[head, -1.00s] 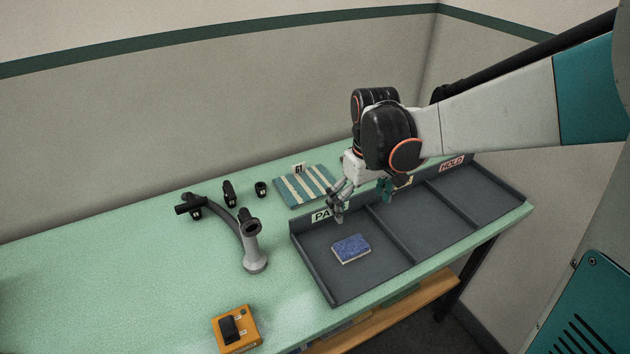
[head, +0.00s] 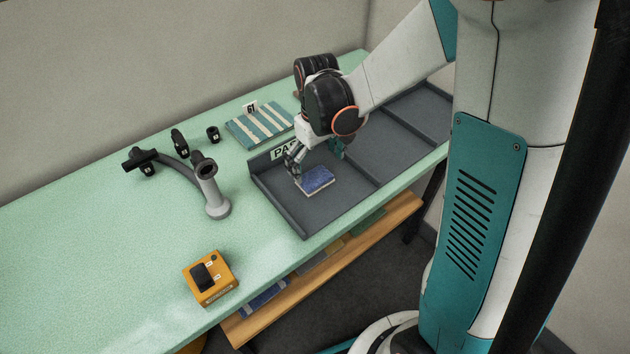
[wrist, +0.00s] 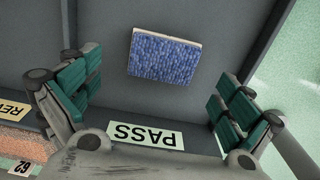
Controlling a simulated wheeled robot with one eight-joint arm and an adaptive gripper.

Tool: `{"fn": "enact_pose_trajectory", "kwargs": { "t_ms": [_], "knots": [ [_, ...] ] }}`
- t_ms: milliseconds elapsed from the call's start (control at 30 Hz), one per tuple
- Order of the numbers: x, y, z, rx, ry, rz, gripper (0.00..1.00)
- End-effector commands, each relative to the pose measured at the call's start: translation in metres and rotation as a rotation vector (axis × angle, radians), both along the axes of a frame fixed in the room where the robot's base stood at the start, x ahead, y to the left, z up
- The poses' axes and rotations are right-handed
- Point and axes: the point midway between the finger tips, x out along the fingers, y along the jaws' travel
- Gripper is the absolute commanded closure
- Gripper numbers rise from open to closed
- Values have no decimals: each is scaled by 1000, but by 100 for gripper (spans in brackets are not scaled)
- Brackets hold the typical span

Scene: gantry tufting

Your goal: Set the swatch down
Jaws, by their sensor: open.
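The blue swatch (head: 316,180) with a pale edge lies flat on the floor of the grey tray's PASS compartment (head: 290,209). It also shows whole in the wrist view (wrist: 163,57), with bare tray floor around it. My gripper (head: 315,158) is over the back of that compartment, just behind and above the swatch. Its teal-padded fingers are spread wide and empty in the wrist view (wrist: 158,98). The swatch is beyond the fingertips and no finger touches it there. The PASS label (wrist: 146,135) shows between the fingers.
Two more tray compartments (head: 417,117) lie to the right, beyond a divider. A striped teal sample numbered 61 (head: 260,123) lies behind the tray. A grey curved-arm stand (head: 212,190) and an orange box (head: 211,278) stand left of the tray. The bench's left part is clear.

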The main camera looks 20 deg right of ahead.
Motion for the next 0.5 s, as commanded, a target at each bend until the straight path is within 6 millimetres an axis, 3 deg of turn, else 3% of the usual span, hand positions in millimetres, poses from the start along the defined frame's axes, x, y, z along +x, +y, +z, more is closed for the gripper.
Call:
{"fn": "enact_pose_trajectory", "kwargs": {
  "t_ms": [233, 500],
  "knots": [
    [-2, 4, -38, 0, 0, 0, 2],
    [-2, 4, -41, 0, 0, 0, 2]
  ]
}}
